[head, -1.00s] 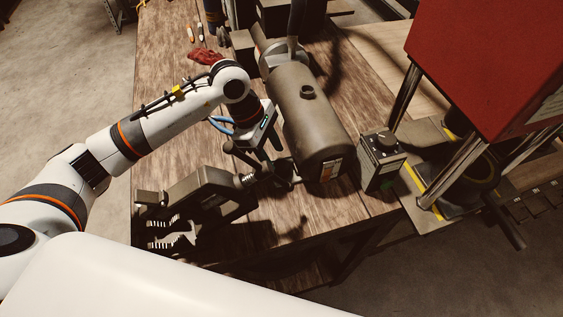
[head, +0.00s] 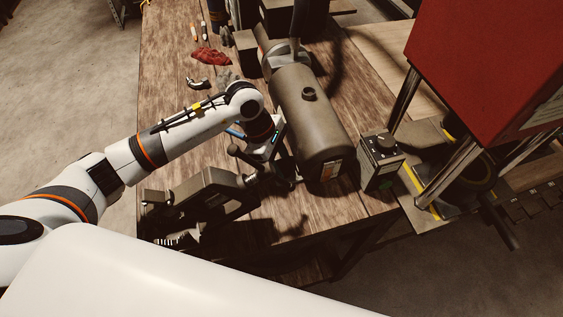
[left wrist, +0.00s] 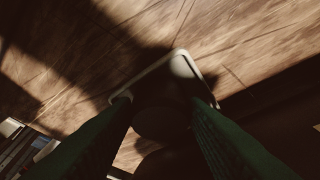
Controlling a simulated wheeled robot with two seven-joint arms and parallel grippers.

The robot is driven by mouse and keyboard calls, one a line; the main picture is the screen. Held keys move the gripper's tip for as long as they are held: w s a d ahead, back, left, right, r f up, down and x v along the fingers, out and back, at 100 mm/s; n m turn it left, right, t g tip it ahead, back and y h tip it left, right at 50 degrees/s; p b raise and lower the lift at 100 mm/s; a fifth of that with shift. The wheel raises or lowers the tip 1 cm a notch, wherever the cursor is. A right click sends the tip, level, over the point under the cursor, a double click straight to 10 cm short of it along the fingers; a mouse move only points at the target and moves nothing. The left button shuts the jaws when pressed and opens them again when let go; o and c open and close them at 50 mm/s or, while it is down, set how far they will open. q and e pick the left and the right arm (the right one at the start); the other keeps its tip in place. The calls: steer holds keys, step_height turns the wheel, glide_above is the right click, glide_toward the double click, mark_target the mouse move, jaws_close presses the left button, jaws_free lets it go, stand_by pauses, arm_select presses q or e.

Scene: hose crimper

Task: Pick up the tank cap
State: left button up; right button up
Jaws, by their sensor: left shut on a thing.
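The grey metal tank (head: 312,125) lies on the wooden workbench, with a dark round fitting (head: 309,94) on its upper side. My left gripper (head: 283,180) is low beside the tank's near end, in shadow. In the left wrist view, the fingers of my left gripper (left wrist: 163,100) are shut on a dark round thing (left wrist: 160,120), which looks like the tank cap. Its details are lost in shadow, and I cannot tell whether it touches the bench. My right gripper is not in view.
A control box with a dial (head: 381,160) is right of the tank. A red machine (head: 490,65) stands at the right. A red rag (head: 211,56) and small tools lie at the back left.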

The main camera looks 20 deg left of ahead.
mark_target(279, 164)
arm_select(q)
steer(key=shift+a+r+b, duration=0.15)
steer(key=shift+b, duration=0.4)
step_height(279, 164, up, 6)
steer(key=b, duration=0.2)
steer(key=shift+r+b, duration=0.25)
steer(key=shift+b, duration=0.1)
steer(key=s+a+r+b, duration=0.1)
steer(key=s+a+b, duration=0.2)
steer(key=s+a, duration=0.2)
steer(key=s+a+r+b, duration=0.2)
steer(key=s+a, duration=0.4)
steer(key=a, duration=0.5)
steer(key=shift+b, duration=0.65)
steer(key=shift+s+a+r, duration=0.1)
steer(key=shift+a, duration=0.05)
